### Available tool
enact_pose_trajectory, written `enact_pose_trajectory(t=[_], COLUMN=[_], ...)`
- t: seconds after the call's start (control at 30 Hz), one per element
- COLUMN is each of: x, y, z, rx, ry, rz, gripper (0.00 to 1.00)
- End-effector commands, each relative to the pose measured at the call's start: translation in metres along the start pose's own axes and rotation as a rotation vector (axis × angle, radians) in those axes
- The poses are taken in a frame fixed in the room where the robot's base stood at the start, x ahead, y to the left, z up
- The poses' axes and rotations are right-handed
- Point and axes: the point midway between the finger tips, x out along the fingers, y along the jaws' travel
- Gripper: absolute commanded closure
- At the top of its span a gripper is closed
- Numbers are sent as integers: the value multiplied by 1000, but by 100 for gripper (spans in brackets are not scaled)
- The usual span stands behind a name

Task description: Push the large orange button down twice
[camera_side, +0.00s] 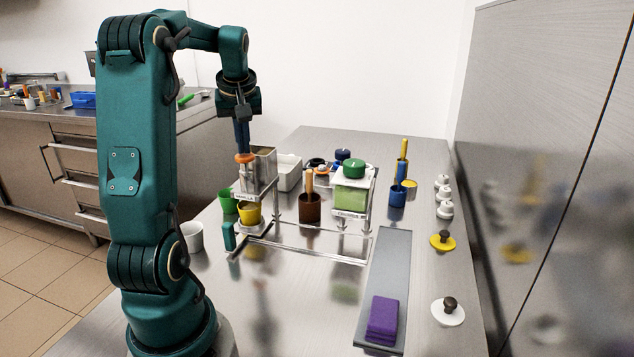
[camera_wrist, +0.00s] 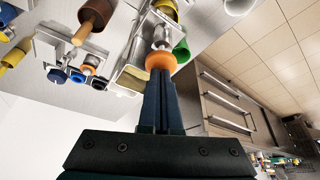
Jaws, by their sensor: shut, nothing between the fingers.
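The large orange button (camera_side: 245,158) is a round orange knob on top of a metal dispenser (camera_side: 257,171) on the left part of the steel rack. It also shows in the wrist view (camera_wrist: 160,59), just beyond my fingertips. My gripper (camera_side: 243,149) points straight down over the button with its fingers shut and empty. The fingertips (camera_wrist: 159,76) are at the button's top, touching or very nearly so; I cannot tell which. A yellow cup (camera_side: 249,213) stands below the dispenser.
A dispenser with a green knob (camera_side: 354,168) stands to the right on the rack. A brown cup with a wooden handle (camera_side: 309,206) is between them. A green cup (camera_side: 228,200) and white cup (camera_side: 192,236) stand left. Purple cloths (camera_side: 382,319) lie on a grey mat at front right.

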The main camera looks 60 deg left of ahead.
Motion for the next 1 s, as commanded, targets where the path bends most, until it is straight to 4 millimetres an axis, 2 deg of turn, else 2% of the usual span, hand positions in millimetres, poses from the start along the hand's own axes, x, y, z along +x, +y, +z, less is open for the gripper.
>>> enact_pose_trajectory(t=[0.73,1.0], x=[6,-5], y=[0,0], z=[3,-2], rx=[0,-1], ry=[-6,-4], rz=[-3,-2], gripper=[100,100])
